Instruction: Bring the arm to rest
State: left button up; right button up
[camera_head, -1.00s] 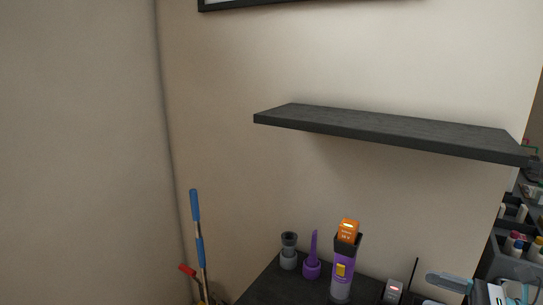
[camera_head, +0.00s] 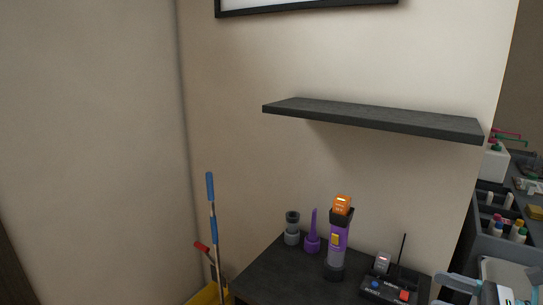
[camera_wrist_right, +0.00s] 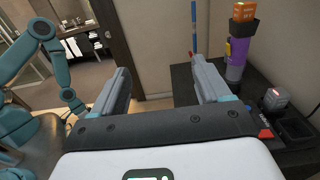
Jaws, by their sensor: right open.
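My right gripper (camera_wrist_right: 163,88) is open, with its two grey fingers wide apart and nothing between them. It also shows at the lower right corner of the head view, where a grey-teal finger (camera_head: 458,284) and part of the white housing (camera_head: 503,292) are in frame. It is in front of the dark side table, apart from the things on it. A teal arm of mine (camera_wrist_right: 58,65) shows at the left of the right wrist view. I cannot make out my left gripper in either view.
The dark table (camera_head: 285,277) holds a purple-grey handheld device (camera_head: 338,240), a purple nozzle (camera_head: 313,238), a grey fitting (camera_head: 292,230) and a black unit (camera_head: 390,285). A dark shelf (camera_head: 375,116) juts from the wall above. A blue-handled pole (camera_head: 211,200) stands left.

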jog(key=a+f+n+g+h, duration=0.15)
jog(key=a+f+g, duration=0.35)
jog(key=f, duration=0.9)
jog(key=s+a+f+n+g+h, duration=0.1)
jog(key=s+a+f+n+h, duration=0.2)
jog(key=s+a+f+n, duration=0.3)
jog(key=s+a+f+n+g+h, duration=0.2)
jog(key=s+a+f+n, duration=0.4)
jog(key=f, duration=0.6)
jog(key=s+a+f+n+g+h, duration=0.2)
jog(key=s+a+f+n+h, duration=0.2)
jog(key=f+n, duration=0.5)
jog(key=s+a+n, duration=0.1)
jog(key=s+a, duration=0.1)
jog(key=shift+a+f, duration=0.15)
jog(key=shift+a, duration=0.15)
